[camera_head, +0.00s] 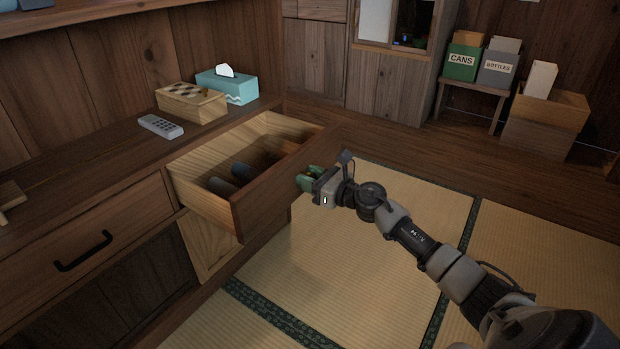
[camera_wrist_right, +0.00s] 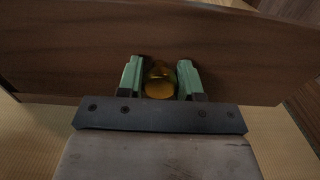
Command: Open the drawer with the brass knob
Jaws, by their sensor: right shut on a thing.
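The drawer (camera_head: 268,194) stands pulled well out of the wooden cabinet, and its light wood inside shows in the head view. Several dark and bluish rolled or rounded items lie in it. My right gripper (camera_head: 306,181) is at the middle of the drawer front. In the right wrist view, the brass knob (camera_wrist_right: 159,82) sits between the two green fingers of my right gripper (camera_wrist_right: 161,80), which are shut on it. The drawer front (camera_wrist_right: 80,60) fills the upper part of that view. The knob is hidden by the gripper in the head view. My left gripper is not in view.
A second drawer with a black bar handle (camera_head: 83,251) is shut at the left. On the cabinet top are a remote (camera_head: 161,126), a checkered wooden box (camera_head: 191,103) and a tissue box (camera_head: 228,87). Tatami floor (camera_head: 340,260) is clear in front. Bins (camera_head: 463,60) stand far right.

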